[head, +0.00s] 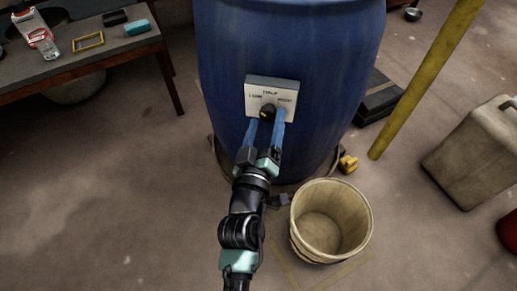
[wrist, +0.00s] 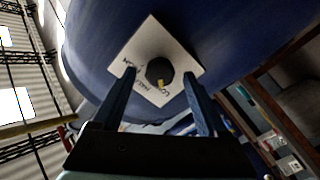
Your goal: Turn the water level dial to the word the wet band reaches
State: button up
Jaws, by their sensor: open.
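A blue vat (head: 335,70) stands upright ahead of me. A pale dial plate (head: 288,86) sits on its front; its top word looks like HALF, and the side words are too small to read surely. The black dial (head: 268,108) is at the plate's lower middle; it also shows in the wrist view (wrist: 158,68), with a yellow mark at its edge. My gripper (head: 266,122) is open, its blue fingers (wrist: 159,77) on either side of the dial. I cannot tell whether they touch it. I cannot make out a wet band.
A wooden bucket (head: 297,235) stands on the floor right of my arm. A yellow pole (head: 425,78) and a grey-beige canister (head: 470,155) are at the right. A table (head: 100,57) with small items is at the left. The floor at lower left is clear.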

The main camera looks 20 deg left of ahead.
jog(key=v, duration=1.1)
jog(key=shift+s, duration=0.15)
jog(key=w+d+r+m+t+h+p, duration=0.1)
jog(key=w+d+r+m+t+h, duration=0.15)
jog(key=r, duration=0.85)
jog(key=w+d+r+m+t+h+p, duration=0.1)
jog(key=w+d+r+m+t+p, duration=0.2)
jog(key=r, duration=0.9)
jog(key=w+d+r+m+t+h, duration=0.1)
jog(key=w+d+r+m, duration=0.2)
jog(key=r, duration=0.8)
jog(key=s+d+r+m+t+p, duration=0.1)
jog(key=s+d+r+p, duration=0.15)
jog(key=r, duration=0.55)
jog(key=s+d+r+t+p, duration=0.1)
jog(key=s+r, duration=0.2)
jog(key=r, duration=0.5)
jog(key=s+d+r+m+t+p, duration=0.1)
jog(key=s+r+t, duration=0.15)
jog(key=r, duration=0.55)
notch_tip(320, 180, up, 36)
jog(key=g+p, duration=0.1)
jog(key=p, duration=3.5)
